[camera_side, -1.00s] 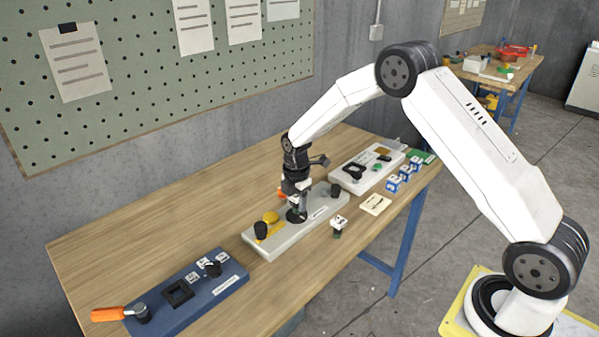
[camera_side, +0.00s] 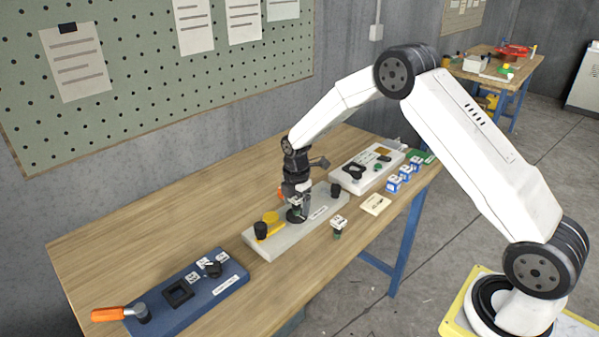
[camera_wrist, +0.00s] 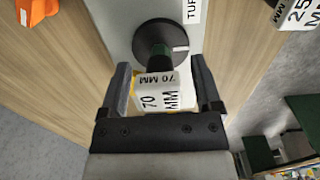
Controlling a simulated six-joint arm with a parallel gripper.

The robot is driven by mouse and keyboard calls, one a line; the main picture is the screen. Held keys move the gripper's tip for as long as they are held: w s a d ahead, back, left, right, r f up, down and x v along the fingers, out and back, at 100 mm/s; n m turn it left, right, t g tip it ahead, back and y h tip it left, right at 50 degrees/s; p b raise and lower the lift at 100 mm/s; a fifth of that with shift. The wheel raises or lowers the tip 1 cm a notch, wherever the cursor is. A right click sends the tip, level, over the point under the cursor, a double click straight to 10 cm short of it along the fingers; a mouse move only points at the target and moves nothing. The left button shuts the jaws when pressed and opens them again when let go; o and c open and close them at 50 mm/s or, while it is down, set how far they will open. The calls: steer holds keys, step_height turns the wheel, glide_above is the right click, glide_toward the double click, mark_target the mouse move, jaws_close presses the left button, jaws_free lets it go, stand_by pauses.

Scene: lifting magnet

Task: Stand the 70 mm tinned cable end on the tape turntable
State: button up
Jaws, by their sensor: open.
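The 70 mm cable end (camera_wrist: 157,92), with a white tag marked 70 MM and a dark lower part, sits between the fingers of my gripper (camera_wrist: 160,74). The fingers are open, with a gap visible at the right of the tag. The dark round turntable disc (camera_wrist: 150,38) lies beyond the tag in the wrist view, and the cable end's dark part overlaps its near edge. In the side view my gripper (camera_side: 298,200) is low over the turntable disc (camera_side: 293,217) on the pale board. The cable end appears upright there, but whether its foot touches the disc is hard to tell.
The pale board (camera_side: 268,248) carries a yellow part and black knobs beside the disc. A 25 mm cable end (camera_wrist: 296,12) stands right of the board. A blue fixture (camera_side: 205,300) with an orange handle is at the table's near left. White-topped blue blocks (camera_side: 393,184) stand right.

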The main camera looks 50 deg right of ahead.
step_height(320, 180, up, 12)
steer(key=shift+r, duration=0.15)
stand_by(0.6)
steer(key=shift+s, duration=0.1)
stand_by(0.4)
steer(key=s+a+f+m+t, duration=0.1)
steer(key=s+a+m, duration=0.2)
steer(key=s+m, duration=0.6)
steer(key=s+a+f+m+t, duration=0.1)
steer(key=s+a+m, duration=0.2)
steer(key=s+m, duration=0.6)
steer(key=s, duration=0.5)
steer(key=shift+s+t, duration=0.2)
steer(key=shift+t, duration=0.1)
